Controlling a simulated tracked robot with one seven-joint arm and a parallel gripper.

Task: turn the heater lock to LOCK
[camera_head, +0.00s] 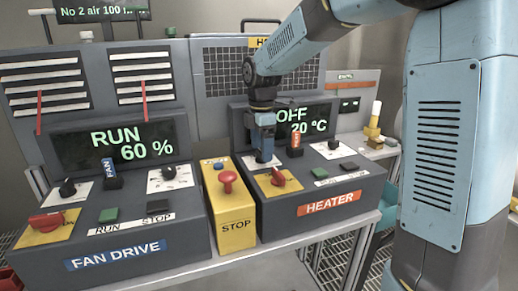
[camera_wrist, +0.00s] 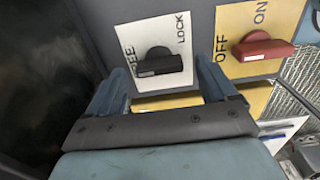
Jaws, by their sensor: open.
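The heater lock is a black knob (camera_wrist: 158,62) on a white plate marked FREE at left and LOCK at right in the wrist view. Its bar lies nearly level there, with a pale mark near its left end, on the FREE side. My gripper (camera_wrist: 161,82) is open, its blue fingers on either side of the knob; contact cannot be made out. In the head view my gripper (camera_head: 264,152) points down at the heater box (camera_head: 325,209), over the white plate (camera_head: 248,164), and hides the knob.
A red OFF/ON switch (camera_wrist: 262,49) on a yellow plate sits right of the lock in the wrist view. An upright orange-labelled lever (camera_head: 295,143) stands close right of my gripper. The yellow STOP box (camera_head: 236,233) stands left, beside the fan drive box (camera_head: 125,245). The heater display reads OFF, 20 °C.

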